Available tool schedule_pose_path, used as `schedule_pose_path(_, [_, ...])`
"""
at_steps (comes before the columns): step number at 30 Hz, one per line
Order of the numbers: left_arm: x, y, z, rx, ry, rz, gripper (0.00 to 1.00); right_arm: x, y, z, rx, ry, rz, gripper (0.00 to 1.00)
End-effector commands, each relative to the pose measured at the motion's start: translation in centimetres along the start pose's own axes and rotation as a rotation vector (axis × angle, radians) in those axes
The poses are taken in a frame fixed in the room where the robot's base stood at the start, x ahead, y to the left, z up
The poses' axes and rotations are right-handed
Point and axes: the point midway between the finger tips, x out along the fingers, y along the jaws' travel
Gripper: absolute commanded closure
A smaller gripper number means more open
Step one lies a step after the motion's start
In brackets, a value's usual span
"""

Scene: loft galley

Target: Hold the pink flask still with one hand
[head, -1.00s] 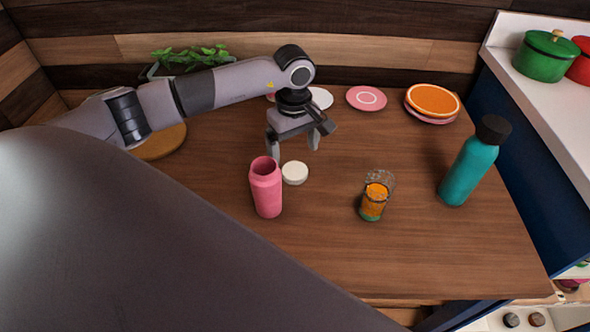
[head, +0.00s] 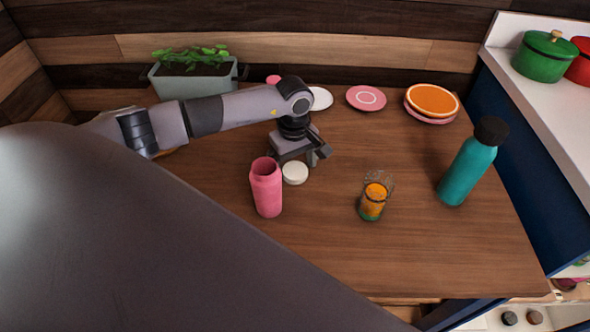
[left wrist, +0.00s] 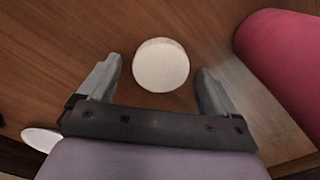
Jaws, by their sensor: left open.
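The pink flask (head: 266,188) stands upright and open-topped on the wooden table. A round white lid (head: 295,173) lies flat on the table just right of it. My left gripper (head: 296,162) is low over the table behind the lid, apart from the flask. In the left wrist view my left gripper (left wrist: 155,88) is open, with the white lid (left wrist: 161,65) between and ahead of its fingertips. The pink flask (left wrist: 285,65) shows at the right of that view, outside the fingers. My right gripper is not in view.
A glass with orange contents (head: 373,198) and a teal bottle with a black cap (head: 468,168) stand to the right. Plates (head: 432,100) and a planter (head: 192,80) are at the back. The table's front right is clear.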

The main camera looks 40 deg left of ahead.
Motion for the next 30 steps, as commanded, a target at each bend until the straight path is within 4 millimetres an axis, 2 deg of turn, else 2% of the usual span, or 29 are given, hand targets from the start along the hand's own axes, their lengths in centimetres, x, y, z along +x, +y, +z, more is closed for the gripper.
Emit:
schedule_pose_path(2, [0.0,0.0,0.0,0.000,0.000,0.000,0.08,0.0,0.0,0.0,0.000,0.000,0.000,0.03])
schedule_pose_path(3, [0.0,0.0,0.0,0.000,0.000,0.000,0.14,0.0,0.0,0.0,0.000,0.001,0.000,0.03])
schedule_pose_path(8, [-0.1,0.0,0.0,0.000,0.000,0.000,0.66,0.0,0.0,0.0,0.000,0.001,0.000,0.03])
schedule_pose_path(22, [-0.5,0.0,0.0,0.000,0.000,0.001,0.67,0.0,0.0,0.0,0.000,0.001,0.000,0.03])
schedule_pose_path(26, [-1.7,0.1,-0.1,0.000,0.001,0.003,0.67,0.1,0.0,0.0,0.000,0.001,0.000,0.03])
schedule_pose_path(30, [-4.1,0.1,-0.1,0.000,0.002,0.005,0.67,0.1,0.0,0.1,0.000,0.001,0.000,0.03])
